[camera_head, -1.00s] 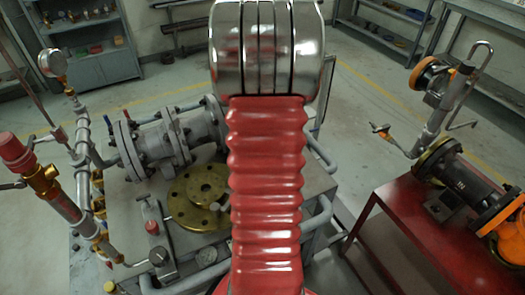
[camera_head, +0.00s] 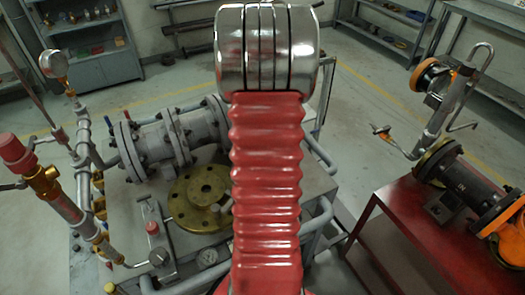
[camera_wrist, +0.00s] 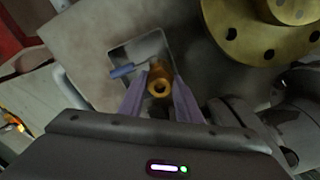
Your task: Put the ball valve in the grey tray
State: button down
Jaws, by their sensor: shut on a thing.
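The ball valve (camera_wrist: 159,83) is a small brass body with a blue lever. It shows in the wrist view between the tips of my gripper (camera_wrist: 160,88), which is shut on it. The grey tray (camera_wrist: 125,55) is a small rectangular tray with a pale rim, just beyond the fingertips. The valve overlaps the tray in this view, and its blue lever points left across the tray. I cannot tell whether the valve touches the tray or is above it. In the head view my own arm hides the gripper, and I cannot make out the held valve.
A brass flange (camera_head: 198,200) lies on the bench beside a grey flanged pipe valve (camera_head: 160,143). A pipe stand with a gauge (camera_head: 53,64) rises at the left. A red table (camera_head: 385,208) at the right carries a dark pipe assembly (camera_head: 465,185).

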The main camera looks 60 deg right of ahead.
jog(key=c, duration=1.3)
grip_release()
jog(key=shift+f, duration=0.1)
notch_tip(320, 180, up, 12)
jog(key=shift+r, duration=0.15)
